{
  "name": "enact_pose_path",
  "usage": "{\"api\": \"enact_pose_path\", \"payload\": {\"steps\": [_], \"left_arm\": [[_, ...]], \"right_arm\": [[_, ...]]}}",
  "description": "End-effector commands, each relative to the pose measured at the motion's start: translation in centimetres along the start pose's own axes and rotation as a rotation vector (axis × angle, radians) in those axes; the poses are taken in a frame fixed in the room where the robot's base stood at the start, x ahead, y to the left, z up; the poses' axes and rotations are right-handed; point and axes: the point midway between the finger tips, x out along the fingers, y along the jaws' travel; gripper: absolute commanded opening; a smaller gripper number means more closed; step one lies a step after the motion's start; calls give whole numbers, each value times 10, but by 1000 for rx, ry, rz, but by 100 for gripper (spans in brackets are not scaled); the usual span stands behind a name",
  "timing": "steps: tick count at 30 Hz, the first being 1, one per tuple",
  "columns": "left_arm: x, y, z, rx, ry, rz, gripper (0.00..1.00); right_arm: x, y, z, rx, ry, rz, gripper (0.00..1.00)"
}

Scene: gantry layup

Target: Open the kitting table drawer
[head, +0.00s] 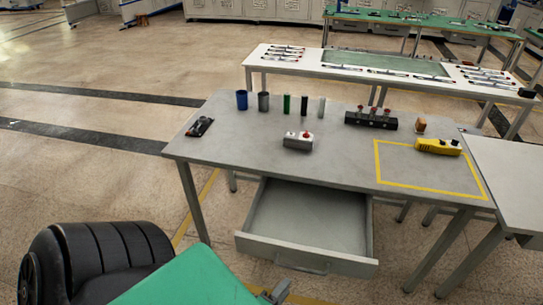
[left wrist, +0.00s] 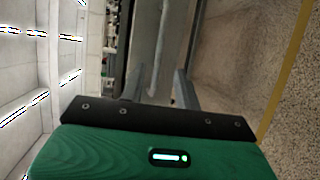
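The grey kitting table (head: 335,180) stands in the middle of the head view. Its drawer (head: 307,218) is pulled out toward me and looks empty inside. A bar handle (head: 302,268) is on the drawer front. My left gripper (head: 274,292) shows at the bottom edge of the head view, in front of and a little below the handle. In the left wrist view its two fingers (left wrist: 158,88) are apart, with the handle bar (left wrist: 159,48) seen ahead in the gap. Nothing is held between the fingers. My right gripper is not in view.
On the tabletop stand a blue cup (head: 242,100), several cylinders, a grey box with a red button (head: 298,140), a black block with knobs (head: 371,121) and a yellow tool (head: 438,146). Another table (head: 510,165) adjoins at right.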

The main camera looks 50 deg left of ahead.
Motion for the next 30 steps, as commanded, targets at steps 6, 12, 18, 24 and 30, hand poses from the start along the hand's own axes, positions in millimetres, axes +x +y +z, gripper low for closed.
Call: {"api": "enact_pose_path", "payload": {"steps": [6, 12, 18, 24, 30], "left_arm": [[-35, -2, 0, 1, 0, -1, 33], [-51, -1, 0, 0, 0, -1, 33], [-53, 0, 0, 0, 0, 1, 33], [-53, 0, 0, 0, 0, 1, 33], [-53, 0, 0, 0, 0, 1, 33]], "right_arm": [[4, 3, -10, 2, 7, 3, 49], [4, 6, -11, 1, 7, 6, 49], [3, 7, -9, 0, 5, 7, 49], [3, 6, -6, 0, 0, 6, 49], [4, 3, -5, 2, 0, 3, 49]]}}
